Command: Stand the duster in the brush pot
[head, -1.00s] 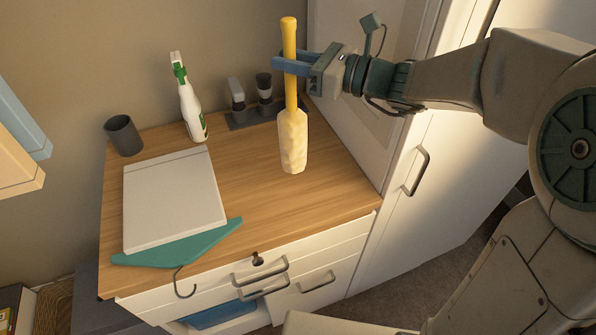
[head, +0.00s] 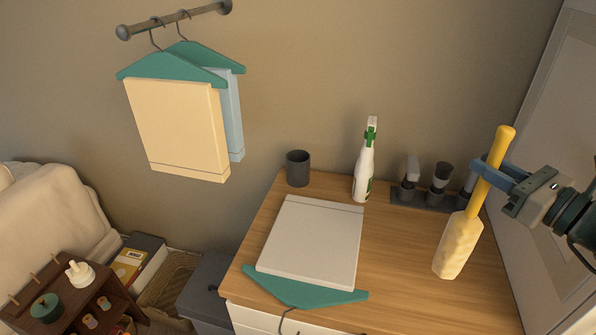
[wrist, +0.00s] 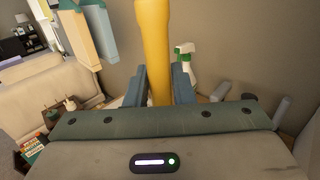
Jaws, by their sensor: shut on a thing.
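The duster has a yellow handle (head: 491,172) and a cream fluffy head (head: 457,246). My gripper (head: 490,172) is shut on the handle, with the head hanging down, slightly tilted, over the right part of the wooden top. In the wrist view the yellow handle (wrist: 153,50) stands between my two blue fingers (wrist: 157,85). The brush pot is probably the dark grey cup (head: 298,168) at the back left of the top, upright, with nothing seen sticking out of it. It is well to the left of my gripper.
A spray bottle (head: 364,165) stands between the cup and a dark rack (head: 424,200) of small items. A folded white cloth on a green hanger (head: 305,291) lies in front of the cup. Clothes on hangers (head: 180,125) hang on a wall rail at upper left.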

